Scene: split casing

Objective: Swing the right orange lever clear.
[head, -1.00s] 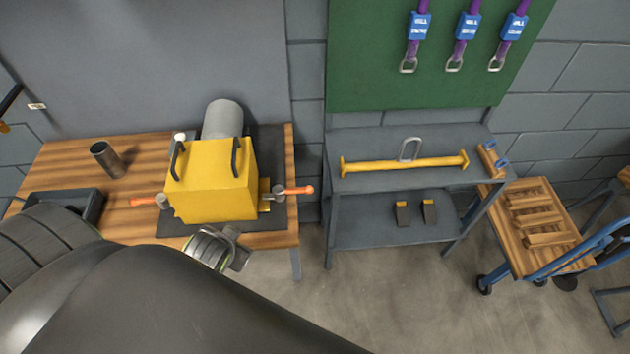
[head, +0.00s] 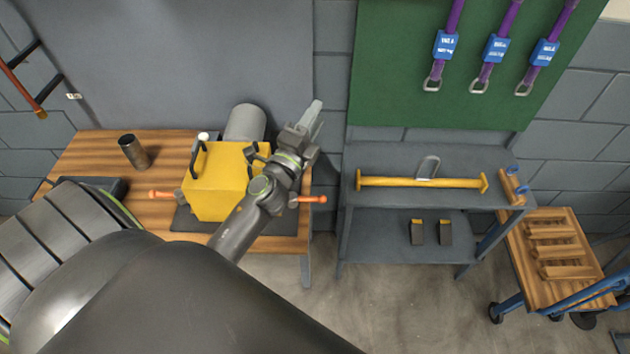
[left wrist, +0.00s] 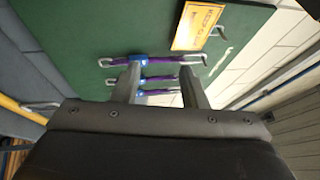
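The right orange lever (head: 312,199) sticks out to the right from the lower right side of the yellow casing (head: 215,190) on the bench. Its inner end is partly hidden behind my left arm. The left orange lever (head: 162,194) sticks out on the other side. My left gripper (head: 313,115) is above and behind the right lever, apart from it, pointing up and away. In the left wrist view its two fingers (left wrist: 160,80) stand apart with nothing between them. My right gripper is in neither view.
A grey cylinder (head: 245,123) stands behind the casing. A dark metal cup (head: 134,152) is on the bench (head: 85,155). A grey shelf (head: 385,155) with a yellow bar (head: 415,183) stands to the right. Purple straps (head: 487,65) hang on the green board (head: 400,60).

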